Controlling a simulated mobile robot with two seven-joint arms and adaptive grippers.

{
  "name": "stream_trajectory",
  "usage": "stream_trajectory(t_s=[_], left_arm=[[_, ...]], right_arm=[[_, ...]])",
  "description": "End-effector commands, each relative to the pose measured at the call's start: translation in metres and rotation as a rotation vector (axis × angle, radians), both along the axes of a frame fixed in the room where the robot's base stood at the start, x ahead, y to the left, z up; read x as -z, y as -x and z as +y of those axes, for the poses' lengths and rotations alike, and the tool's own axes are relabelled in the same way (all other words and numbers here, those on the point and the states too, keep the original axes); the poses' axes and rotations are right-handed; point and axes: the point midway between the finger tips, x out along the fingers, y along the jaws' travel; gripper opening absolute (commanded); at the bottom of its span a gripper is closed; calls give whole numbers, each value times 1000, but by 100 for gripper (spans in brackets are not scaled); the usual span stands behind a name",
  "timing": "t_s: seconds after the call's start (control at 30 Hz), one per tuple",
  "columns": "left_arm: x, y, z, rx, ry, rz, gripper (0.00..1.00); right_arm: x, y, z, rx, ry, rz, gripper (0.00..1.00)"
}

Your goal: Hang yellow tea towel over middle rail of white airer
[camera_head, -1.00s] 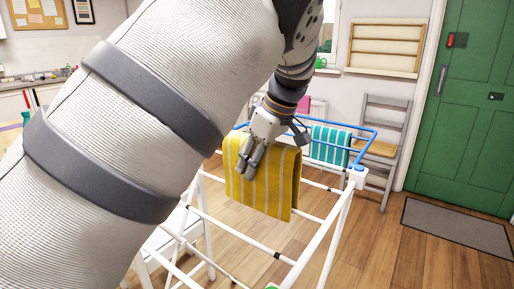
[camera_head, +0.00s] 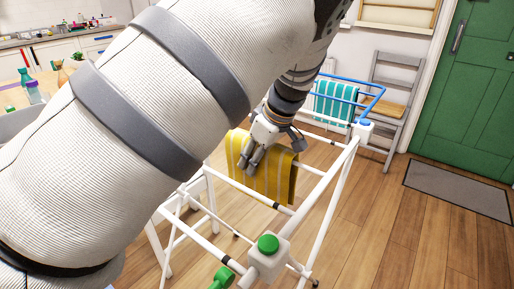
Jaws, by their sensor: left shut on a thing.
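The yellow striped tea towel (camera_head: 272,184) hangs folded from my left gripper (camera_head: 250,158), among the rails of the white airer (camera_head: 330,190). The gripper's fingers are shut on the towel's upper part, at its left side. A white rail meets the towel's right edge near its top; I cannot tell whether the towel rests on it. The airer has blue rails (camera_head: 372,105) at its far end and a green-capped corner (camera_head: 268,243) at its near end. My left arm covers much of the left of the view. My right gripper is not in view.
A teal striped towel (camera_head: 335,102) hangs at the airer's far end. A grey wooden chair (camera_head: 392,100) stands behind it. A grey mat (camera_head: 458,190) lies before the green door (camera_head: 470,95). The wooden floor right of the airer is clear.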

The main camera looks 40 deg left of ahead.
Motion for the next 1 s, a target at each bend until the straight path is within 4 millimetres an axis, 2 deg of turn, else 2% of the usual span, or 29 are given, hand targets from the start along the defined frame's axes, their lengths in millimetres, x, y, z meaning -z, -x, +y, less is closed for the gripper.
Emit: stream_trajectory(t_s=[0.37, 0.4, 0.47, 0.5, 0.83, 1.0], left_arm=[[4, 0, 0, -1, 0, -1, 8], [4, 0, 0, -1, 0, -1, 44], [4, 0, 0, -1, 0, -1, 58], [4, 0, 0, -1, 0, -1, 61], [-1, -1, -2, 0, 0, -3, 61], [-38, -4, -17, 2, -3, -8, 61]], right_arm=[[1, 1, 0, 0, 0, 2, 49], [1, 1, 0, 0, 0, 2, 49], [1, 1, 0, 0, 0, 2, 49], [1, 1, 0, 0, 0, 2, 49], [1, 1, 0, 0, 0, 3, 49], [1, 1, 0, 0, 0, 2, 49]])
